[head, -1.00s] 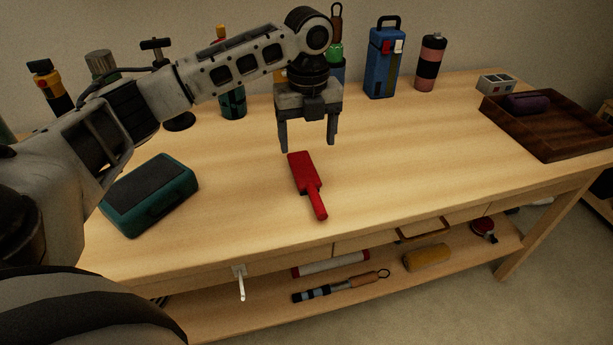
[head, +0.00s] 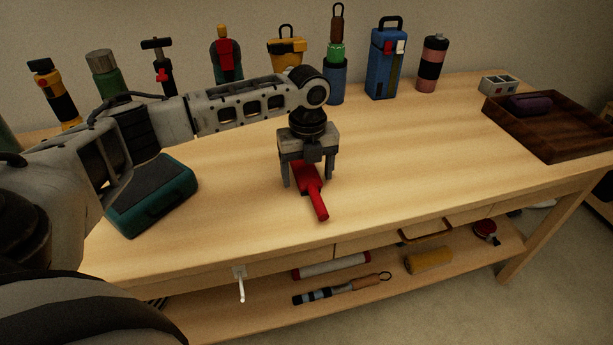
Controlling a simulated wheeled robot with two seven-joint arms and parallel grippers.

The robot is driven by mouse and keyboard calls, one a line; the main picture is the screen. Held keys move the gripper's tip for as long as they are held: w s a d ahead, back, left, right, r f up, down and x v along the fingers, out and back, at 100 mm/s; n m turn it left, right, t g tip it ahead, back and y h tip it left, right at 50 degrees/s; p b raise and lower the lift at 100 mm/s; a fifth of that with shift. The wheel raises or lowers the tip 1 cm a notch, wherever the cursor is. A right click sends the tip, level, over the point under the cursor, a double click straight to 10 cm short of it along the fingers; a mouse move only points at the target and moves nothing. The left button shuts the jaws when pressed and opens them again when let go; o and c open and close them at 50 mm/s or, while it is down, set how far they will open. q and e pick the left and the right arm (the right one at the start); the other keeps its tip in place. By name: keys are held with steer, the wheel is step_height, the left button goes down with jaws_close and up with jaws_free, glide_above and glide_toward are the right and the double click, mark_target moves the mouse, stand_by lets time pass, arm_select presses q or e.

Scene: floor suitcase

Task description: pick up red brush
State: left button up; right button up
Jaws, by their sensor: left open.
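The red brush (head: 313,190) lies flat on the wooden table, its handle pointing toward the front edge. My left gripper (head: 307,183) is open and points down over the brush. Its two fingers are on either side of the brush's wide part, one to the left and one to the right. The gripper hides the back end of the brush. I cannot tell whether the fingers touch the brush or the tabletop. My right gripper is not in view.
A teal and black case (head: 152,195) lies left of the brush, under my left arm. Bottles and tools line the back, with a blue box (head: 385,65) among them. A brown tray (head: 550,135) holds a purple item at right. The table between brush and tray is clear.

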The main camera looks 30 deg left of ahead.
mark_target(308, 175)
arm_select(q)
steer(key=c, duration=1.2)
steer(key=shift+r, duration=0.1)
steer(key=shift+r, duration=0.4)
step_height(308, 175, up, 2)
steer(key=shift+w+r, duration=0.1)
steer(key=shift+r, duration=0.15)
steer(key=s+d+r, duration=0.2)
steer(key=s+r, duration=0.1)
steer(key=s, duration=0.1)
steer(key=s+d+r+p, duration=0.1)
steer(key=s+d+r, duration=0.1)
steer(key=s+r, duration=0.1)
steer(key=s+d+r+p, duration=0.1)
steer(key=s+r, duration=0.2)
steer(key=s, duration=0.3)
steer(key=shift+d+r, duration=0.3)
steer(key=shift+d, duration=0.1)
